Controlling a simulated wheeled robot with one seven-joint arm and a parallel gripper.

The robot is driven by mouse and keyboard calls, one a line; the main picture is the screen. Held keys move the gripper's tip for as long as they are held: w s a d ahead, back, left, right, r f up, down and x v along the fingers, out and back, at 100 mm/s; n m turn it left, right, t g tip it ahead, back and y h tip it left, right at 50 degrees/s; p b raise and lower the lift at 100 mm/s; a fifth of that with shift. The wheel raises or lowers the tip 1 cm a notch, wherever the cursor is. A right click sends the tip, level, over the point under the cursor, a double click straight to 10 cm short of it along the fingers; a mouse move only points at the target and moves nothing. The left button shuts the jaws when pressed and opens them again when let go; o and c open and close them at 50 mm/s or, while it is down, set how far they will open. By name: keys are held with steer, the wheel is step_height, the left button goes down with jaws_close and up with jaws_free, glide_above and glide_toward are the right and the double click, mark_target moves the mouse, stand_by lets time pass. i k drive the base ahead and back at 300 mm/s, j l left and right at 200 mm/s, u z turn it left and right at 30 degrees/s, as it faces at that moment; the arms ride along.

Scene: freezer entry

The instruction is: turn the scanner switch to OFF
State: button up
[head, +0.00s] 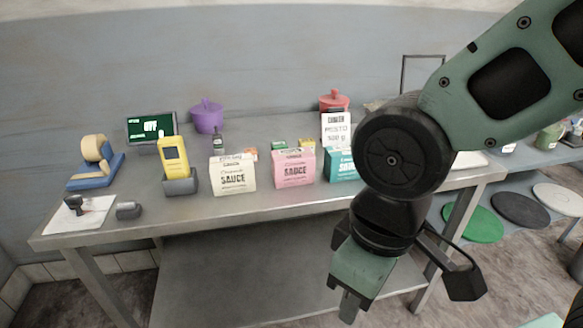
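A yellow handheld scanner (173,154) stands upright in a dark grey cradle (181,185) on the left half of the metal table. No switch on it can be made out at this size. A small dark screen (151,127) with green and white lettering stands behind it; the lettering is too small to read surely. My gripper (348,308) hangs in front of the table's front edge, pointing down, well to the right of the scanner. Nothing shows held in it. The gap between its fingers cannot be made out.
Sauce boxes (233,175) and a pink box (294,168) stand right of the scanner. A tape dispenser (95,162), a stamp (74,204) on paper and a small grey object (129,210) lie left. A purple pot (207,116) stands behind. The table's front strip is mostly clear.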

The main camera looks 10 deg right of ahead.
mark_target(74, 202)
steer(key=u, duration=1.25)
